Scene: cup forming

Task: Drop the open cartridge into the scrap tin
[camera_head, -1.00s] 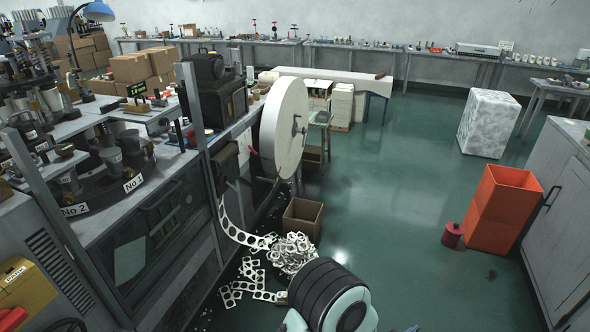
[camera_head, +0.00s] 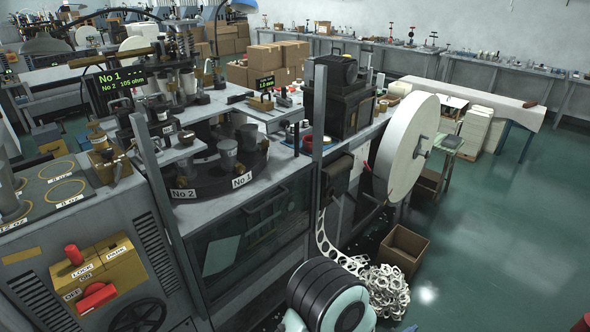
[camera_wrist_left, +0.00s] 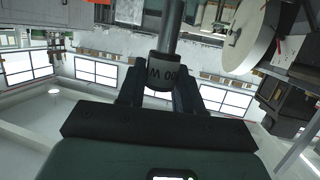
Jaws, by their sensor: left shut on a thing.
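My left gripper (camera_wrist_left: 160,88) is shut on a grey cylindrical cartridge (camera_wrist_left: 161,72). A dark label ending in "00 W" reads upside down on it, and a grey shaft runs up from it to the top of the left wrist view. The gripper and cartridge do not show in the head view. Only a small red piece (camera_head: 582,324) shows at its bottom right edge; I cannot tell whether it is the scrap tin. My right gripper is not in view.
The machine has a dark turntable with labels No 2 (camera_head: 183,194) and No 1 (camera_head: 242,180). A large white reel (camera_head: 405,150), cardboard box (camera_head: 403,250) and scrap pile (camera_head: 385,290) stand right. Green floor beyond is open.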

